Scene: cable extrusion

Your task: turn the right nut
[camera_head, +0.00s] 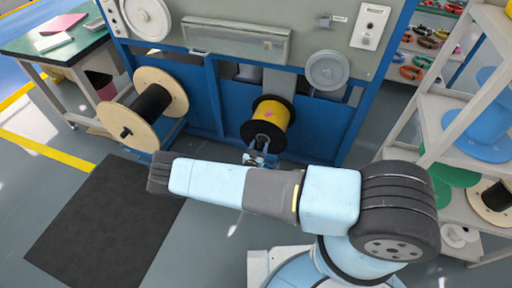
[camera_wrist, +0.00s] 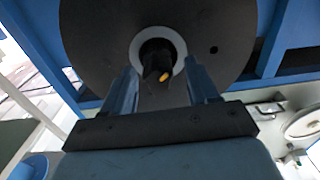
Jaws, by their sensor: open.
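In the wrist view a dark round spool flange (camera_wrist: 95,45) fills the top, with a pale ring (camera_wrist: 138,45) at its middle. Inside the ring is a dark nut (camera_wrist: 155,58) with a small yellow mark. My gripper (camera_wrist: 162,75) is open, one finger on each side below the nut; I cannot tell whether either finger touches it. In the head view my gripper (camera_head: 259,157) is in front of the right-hand spool, a yellow one (camera_head: 275,114) with dark flanges. The nut is too small to make out there.
A wooden-flanged spool (camera_head: 174,88) is mounted on the left of the blue-framed machine (camera_head: 270,20). A dark mat (camera_head: 105,225) lies on the floor. A green-topped table (camera_head: 45,42) stands at the left and a shelf rack (camera_head: 440,120) with spools at the right.

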